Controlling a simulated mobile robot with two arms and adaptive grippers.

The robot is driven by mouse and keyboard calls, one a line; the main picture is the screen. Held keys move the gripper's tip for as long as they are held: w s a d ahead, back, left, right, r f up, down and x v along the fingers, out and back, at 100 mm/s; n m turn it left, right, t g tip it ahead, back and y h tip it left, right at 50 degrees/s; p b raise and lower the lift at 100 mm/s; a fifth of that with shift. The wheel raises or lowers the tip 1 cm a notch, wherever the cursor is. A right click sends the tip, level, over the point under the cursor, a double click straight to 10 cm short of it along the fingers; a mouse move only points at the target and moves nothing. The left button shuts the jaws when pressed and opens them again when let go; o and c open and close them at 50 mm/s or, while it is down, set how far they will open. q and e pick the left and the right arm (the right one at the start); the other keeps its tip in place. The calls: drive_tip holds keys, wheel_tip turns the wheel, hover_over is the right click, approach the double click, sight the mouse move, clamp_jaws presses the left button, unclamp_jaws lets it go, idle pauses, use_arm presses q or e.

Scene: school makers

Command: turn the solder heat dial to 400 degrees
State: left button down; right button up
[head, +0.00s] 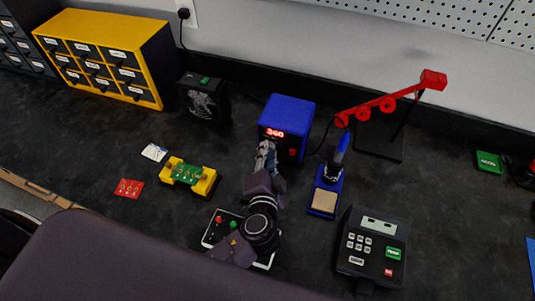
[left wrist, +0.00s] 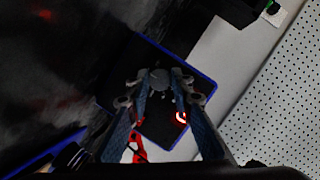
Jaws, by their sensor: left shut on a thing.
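The blue solder station (head: 288,112) stands near the back of the bench. Its red display (head: 274,132) seems to read 360, but the digits are small. My left gripper (head: 267,150) is at the station's front face, below the display. In the left wrist view the fingers (left wrist: 160,88) are closed around the dark round dial (left wrist: 158,77) on the black front panel (left wrist: 172,62). In the head view the gripper hides the dial. A lit red display part (left wrist: 181,117) shows beside one finger. My right gripper is not in view.
A soldering iron in its blue stand (head: 325,197) is right of my left arm. A dark keypad device (head: 372,246) and red helping arm (head: 385,103) stand right.

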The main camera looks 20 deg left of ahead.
use_arm(q)
drive_tip(key=shift+d, duration=0.1)
idle(0.5)
drive_tip(key=c, duration=1.7)
unclamp_jaws()
drive_tip(key=shift+s, duration=0.15)
drive_tip(key=v, duration=1.1)
drive_tip(key=shift+s+d, duration=0.15)
drive_tip(key=shift+s, duration=0.2)
